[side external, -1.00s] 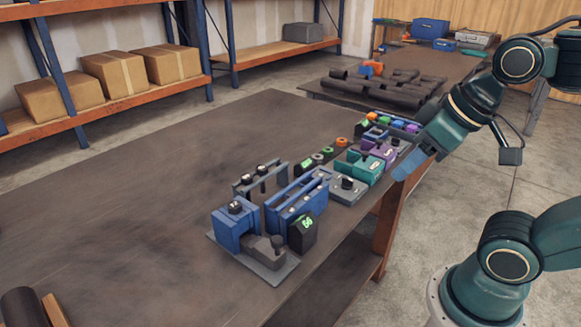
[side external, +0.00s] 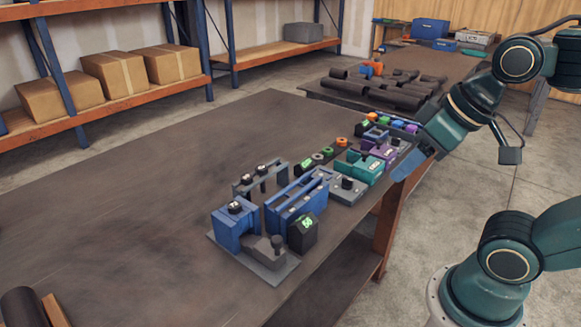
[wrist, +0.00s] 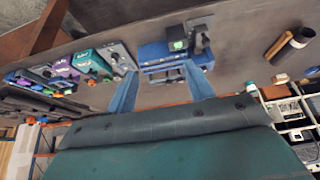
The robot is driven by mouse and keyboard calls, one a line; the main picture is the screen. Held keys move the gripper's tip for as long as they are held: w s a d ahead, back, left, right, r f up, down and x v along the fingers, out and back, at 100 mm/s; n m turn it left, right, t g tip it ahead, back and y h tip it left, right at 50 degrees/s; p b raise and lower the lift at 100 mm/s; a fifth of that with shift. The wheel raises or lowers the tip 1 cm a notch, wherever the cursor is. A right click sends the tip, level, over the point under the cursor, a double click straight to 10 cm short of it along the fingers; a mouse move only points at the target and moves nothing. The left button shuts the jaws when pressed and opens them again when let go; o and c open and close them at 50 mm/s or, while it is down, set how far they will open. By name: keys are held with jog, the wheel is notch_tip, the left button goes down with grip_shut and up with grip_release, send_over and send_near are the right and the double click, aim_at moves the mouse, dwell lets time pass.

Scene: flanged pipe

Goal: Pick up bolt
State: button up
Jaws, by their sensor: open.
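My gripper (side external: 407,166) is open and empty beside the right edge of the workbench. In the wrist view, the two blue fingers of my gripper (wrist: 161,92) stand wide apart with nothing held between them. I cannot tell for certain which small part is the bolt. Dark round-topped pieces stand in a grey rack (side external: 262,180). A dark knob-like piece (side external: 347,183) stands on a light grey block (side external: 345,195). My fingers touch none of these.
A blue slotted holder (side external: 297,207) and a blue vise-like fixture (side external: 236,227) stand near the front. Teal (side external: 362,168) and purple (side external: 383,150) fixtures line the right edge. Dark pipes (side external: 375,90) lie on a far table.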

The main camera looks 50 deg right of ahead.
jog(key=w+a+r+m+g, duration=0.15)
jog(key=w+r+m, duration=0.25)
jog(key=w, duration=0.4)
jog(key=m+g, duration=0.4)
jog(key=m, duration=1)
send_over(234, 204)
notch_tip(234, 204, down, 6)
jog(key=shift+d+f, duration=0.15)
jog(key=shift+f, duration=4)
jog(key=shift+s+f, duration=0.1)
jog(key=shift+f, duration=2.5)
